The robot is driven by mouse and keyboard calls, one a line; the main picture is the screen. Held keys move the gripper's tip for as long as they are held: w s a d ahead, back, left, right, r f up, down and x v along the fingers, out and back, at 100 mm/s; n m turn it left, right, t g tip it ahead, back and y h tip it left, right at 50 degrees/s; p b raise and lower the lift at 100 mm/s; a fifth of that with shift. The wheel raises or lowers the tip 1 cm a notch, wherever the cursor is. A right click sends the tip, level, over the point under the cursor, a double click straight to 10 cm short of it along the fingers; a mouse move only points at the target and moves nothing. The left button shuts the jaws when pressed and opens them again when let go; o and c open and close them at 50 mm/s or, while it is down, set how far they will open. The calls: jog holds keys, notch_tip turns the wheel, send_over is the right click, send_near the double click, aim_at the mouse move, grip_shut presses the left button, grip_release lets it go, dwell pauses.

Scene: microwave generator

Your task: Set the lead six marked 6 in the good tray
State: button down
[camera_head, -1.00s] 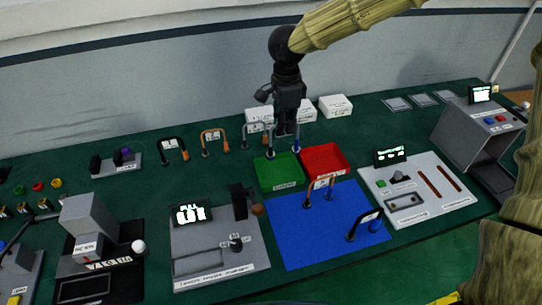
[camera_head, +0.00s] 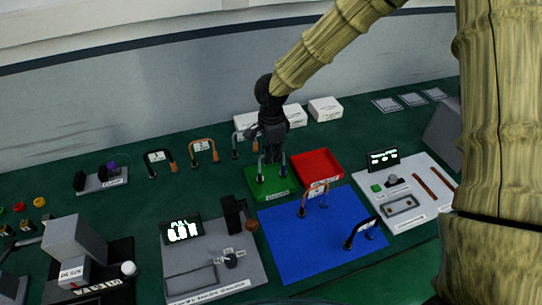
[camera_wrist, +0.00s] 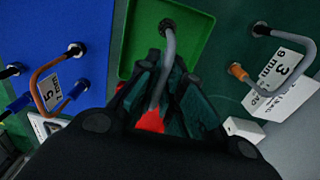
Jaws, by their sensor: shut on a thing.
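My gripper (camera_head: 271,152) is over the green tray (camera_head: 251,188), shut on a grey lead (camera_head: 261,168). The lead hangs down from the fingers, and a blue end shows on its right side. In the wrist view the grey lead (camera_wrist: 168,62) runs from between the fingers to a black tip over the green tray (camera_wrist: 138,45). I cannot tell whether the tip touches the tray floor. No number on the held lead is readable; its tag is hidden. The green tray looks otherwise empty. The label on its front edge is too small to read.
A red tray (camera_head: 318,166) stands right beside the green one. On the blue mat (camera_head: 295,250) stand a lead marked 5 (camera_wrist: 44,93) and a black-ended lead (camera_head: 362,232). A lead marked 3 (camera_wrist: 292,62) and white boxes (camera_head: 325,108) are behind. A grey tester (camera_head: 215,262) is front left.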

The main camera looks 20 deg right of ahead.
jog(key=shift+w+a+f, duration=0.1)
jog(key=shift+w+f, duration=0.1)
jog(key=shift+f, duration=0.7)
jog(key=shift+s+r, duration=0.1)
jog(key=c, duration=1.6)
grip_release()
jog(key=shift+o, duration=0.2)
notch_tip(320, 180, up, 12)
jog(key=shift+b, duration=1)
jog(key=shift+s, duration=0.1)
